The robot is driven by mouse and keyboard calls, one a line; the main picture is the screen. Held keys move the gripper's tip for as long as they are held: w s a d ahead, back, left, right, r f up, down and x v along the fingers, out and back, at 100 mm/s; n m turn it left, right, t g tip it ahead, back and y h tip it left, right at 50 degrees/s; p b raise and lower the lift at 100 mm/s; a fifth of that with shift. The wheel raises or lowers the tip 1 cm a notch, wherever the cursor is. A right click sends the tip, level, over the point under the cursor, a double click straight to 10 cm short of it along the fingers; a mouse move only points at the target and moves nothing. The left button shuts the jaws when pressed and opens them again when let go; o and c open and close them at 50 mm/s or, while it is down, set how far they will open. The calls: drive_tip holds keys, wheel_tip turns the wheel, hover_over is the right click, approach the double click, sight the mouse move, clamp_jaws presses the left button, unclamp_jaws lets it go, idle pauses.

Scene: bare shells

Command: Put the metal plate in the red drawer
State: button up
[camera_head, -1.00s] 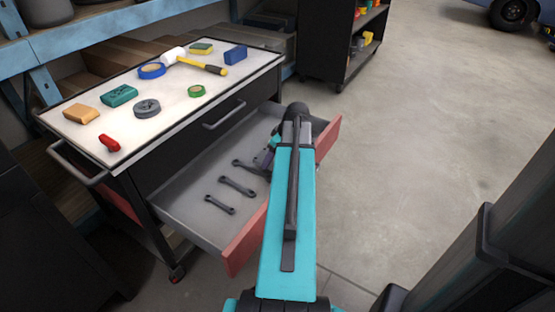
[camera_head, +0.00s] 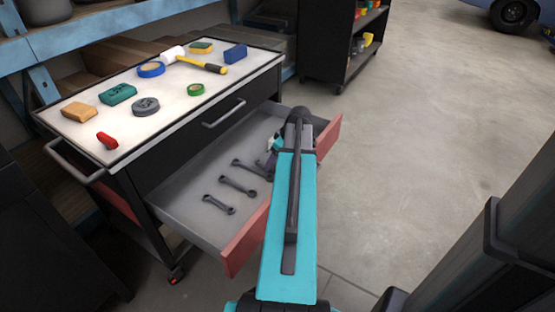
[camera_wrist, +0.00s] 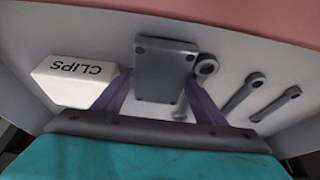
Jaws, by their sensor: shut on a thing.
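The metal plate (camera_wrist: 166,72) is a dark grey rectangle with dark spots near its corners, seen in the wrist view. My gripper (camera_wrist: 160,95) is shut on it, with a purple finger at each side. The red drawer is pulled open; its red front (camera_head: 245,243) and grey floor (camera_head: 190,203) show in the head view. The plate is over the inside of the drawer, near the red front; I cannot tell whether it touches the floor. In the head view my arm hides most of the gripper, and the plate cannot be made out.
A white box marked CLIPS (camera_wrist: 78,82) lies left of the plate in the wrist view. Several wrenches (camera_head: 238,186) lie in the drawer, one close to the plate's right side. The cart top (camera_head: 125,127) above holds tape rolls, a mallet (camera_head: 200,64) and small blocks.

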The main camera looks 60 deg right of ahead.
drive_tip(key=shift+f, duration=0.25)
drive_tip(key=o, duration=1.1)
drive_tip(key=p+v, duration=0.3)
drive_tip(key=v, duration=0.9)
drive_tip(key=shift+r, duration=0.1)
